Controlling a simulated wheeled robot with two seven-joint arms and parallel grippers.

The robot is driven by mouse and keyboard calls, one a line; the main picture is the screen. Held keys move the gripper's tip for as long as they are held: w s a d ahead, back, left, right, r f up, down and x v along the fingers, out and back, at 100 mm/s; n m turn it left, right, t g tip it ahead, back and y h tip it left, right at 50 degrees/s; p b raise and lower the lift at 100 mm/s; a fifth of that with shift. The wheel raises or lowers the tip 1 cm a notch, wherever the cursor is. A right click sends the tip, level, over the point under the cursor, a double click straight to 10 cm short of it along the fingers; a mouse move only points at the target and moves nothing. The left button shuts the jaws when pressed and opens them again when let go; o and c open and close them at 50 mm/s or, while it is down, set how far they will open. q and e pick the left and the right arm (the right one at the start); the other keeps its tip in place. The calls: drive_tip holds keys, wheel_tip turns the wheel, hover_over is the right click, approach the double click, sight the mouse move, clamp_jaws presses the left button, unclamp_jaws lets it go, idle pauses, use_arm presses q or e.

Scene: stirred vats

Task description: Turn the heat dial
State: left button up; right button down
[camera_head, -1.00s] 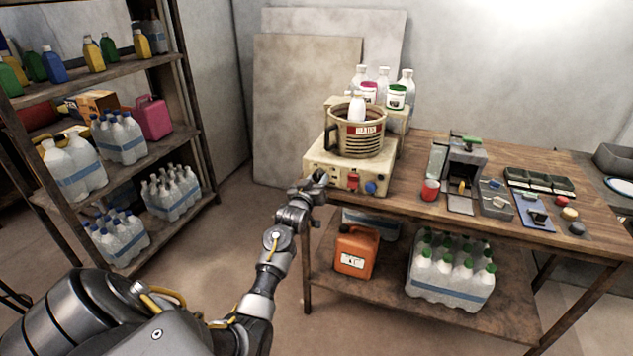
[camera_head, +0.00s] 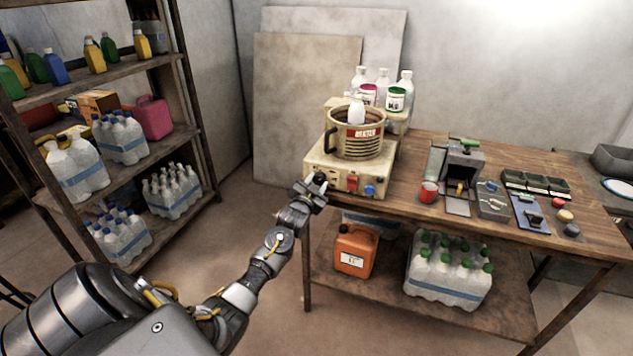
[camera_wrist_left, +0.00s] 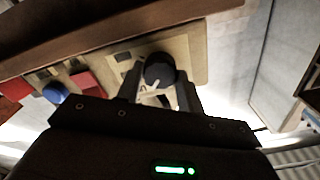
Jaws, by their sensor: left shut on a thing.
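The heat dial (camera_wrist_left: 160,70) is a round black knob with a pale pointer mark, on the front of the cream heater base (camera_head: 345,178). In the left wrist view it sits between the two fingers of my left gripper (camera_wrist_left: 160,88), which is shut on it. In the head view my left gripper (camera_head: 318,183) is at the left end of the heater's front and hides much of the dial. A ribbed beige pot (camera_head: 358,148) with a red label stands on the heater, with a white bottle showing above its rim. My right gripper is not in view.
A red switch (camera_head: 352,181) and a blue knob (camera_head: 370,190) sit right of the dial. A red mug (camera_head: 428,192) and several tools stand further right on the wooden table (camera_head: 405,211). An orange canister (camera_head: 356,251) is on the lower shelf. Loaded shelves stand at left.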

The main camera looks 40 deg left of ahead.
use_arm(q)
drive_tip(key=m+p, duration=0.1)
drive_tip(key=m, duration=0.3)
drive_tip(key=shift+m, duration=0.3)
drive_tip(key=m+p, duration=0.1)
drive_tip(key=m, duration=0.2)
drive_tip(key=shift+m, duration=0.4)
drive_tip(key=m+p, duration=0.1)
drive_tip(key=m, duration=0.3)
drive_tip(key=m+p, duration=0.1)
drive_tip(key=m, duration=0.2)
drive_tip(key=shift+m, duration=0.3)
drive_tip(key=shift+m+p, duration=0.45)
drive_tip(key=shift+m, duration=0.65)
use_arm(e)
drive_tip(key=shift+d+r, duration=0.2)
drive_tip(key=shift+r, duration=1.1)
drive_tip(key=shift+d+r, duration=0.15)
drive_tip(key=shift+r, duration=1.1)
use_arm(q)
drive_tip(key=shift+d, duration=0.1)
drive_tip(key=shift+f, duration=0.1)
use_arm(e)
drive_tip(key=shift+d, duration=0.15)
use_arm(q)
drive_tip(key=o, duration=1)
